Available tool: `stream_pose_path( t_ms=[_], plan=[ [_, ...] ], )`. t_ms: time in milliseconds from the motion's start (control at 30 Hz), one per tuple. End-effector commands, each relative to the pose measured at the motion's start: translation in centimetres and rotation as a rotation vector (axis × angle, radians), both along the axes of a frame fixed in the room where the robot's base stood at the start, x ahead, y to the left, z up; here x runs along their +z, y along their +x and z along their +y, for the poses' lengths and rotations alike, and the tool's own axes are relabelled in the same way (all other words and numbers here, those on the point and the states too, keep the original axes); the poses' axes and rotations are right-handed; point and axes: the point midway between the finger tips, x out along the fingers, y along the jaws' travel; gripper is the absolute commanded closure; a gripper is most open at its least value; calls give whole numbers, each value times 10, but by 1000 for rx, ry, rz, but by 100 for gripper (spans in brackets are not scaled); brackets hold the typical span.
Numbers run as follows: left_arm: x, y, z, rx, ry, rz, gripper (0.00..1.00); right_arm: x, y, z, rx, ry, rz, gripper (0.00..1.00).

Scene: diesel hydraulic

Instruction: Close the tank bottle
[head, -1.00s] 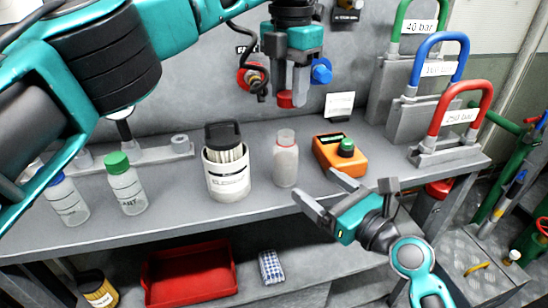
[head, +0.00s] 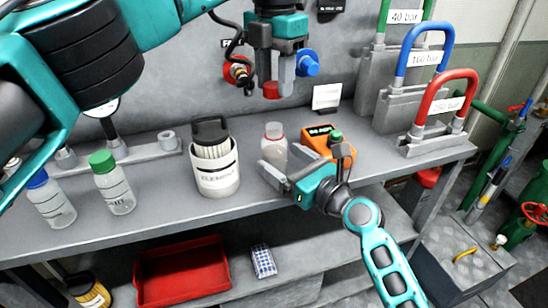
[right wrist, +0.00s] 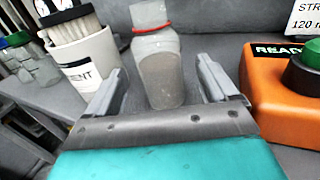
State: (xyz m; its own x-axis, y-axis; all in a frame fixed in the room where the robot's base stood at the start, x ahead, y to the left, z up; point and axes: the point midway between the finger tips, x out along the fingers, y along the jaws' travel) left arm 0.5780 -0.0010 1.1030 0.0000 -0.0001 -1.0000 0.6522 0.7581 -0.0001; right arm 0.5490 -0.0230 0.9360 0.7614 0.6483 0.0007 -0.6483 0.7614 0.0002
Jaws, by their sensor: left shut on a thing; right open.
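The tank bottle (head: 274,150) stands upright on the bench. It is clear with a red ring at the neck and an open top, and it shows in the right wrist view (right wrist: 163,75). My left gripper (head: 272,86) is shut on a red cap (head: 270,91), held in the air above the bottle and apart from it. My right gripper (head: 282,168) is open, low in front of the bottle. In the right wrist view its fingers (right wrist: 160,75) lie on either side of the bottle's lower body, with gaps on both sides.
A white container of strips (head: 216,175) stands left of the bottle, and an orange device (head: 318,143) stands close on the right. Bottles with green (head: 101,160) and blue caps (head: 37,179) stand further left.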

Motion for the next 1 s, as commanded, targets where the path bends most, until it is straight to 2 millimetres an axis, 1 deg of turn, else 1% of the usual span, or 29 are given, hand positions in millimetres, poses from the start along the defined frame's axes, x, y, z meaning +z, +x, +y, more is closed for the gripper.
stream_pose_path(
  t_ms=[33, 100, 300, 500, 767, 1000],
  plan=[
    [0, 0, 0, 0, 0, 0, 92, 1, 8, 7, 2, 1, -1, 14],
    [0, 0, 0, 0, 0, 0, 92, 1, 17, 14, 1, 1, -1, 14],
    [0, 0, 0, 0, 0, 0, 92, 0, 34, 29, 0, 0, 0, 14],
    [0, 0, 0, 0, 0, 0, 92, 0, 41, 35, 1, -1, 1, 14],
    [0, 0, 0, 0, 0, 0, 92, 0, 41, 35, 0, -1, 1, 14],
    [0, 0, 0, 0, 0, 0, 92, 0, 41, 35, 0, -1, 1, 36]
  ],
)
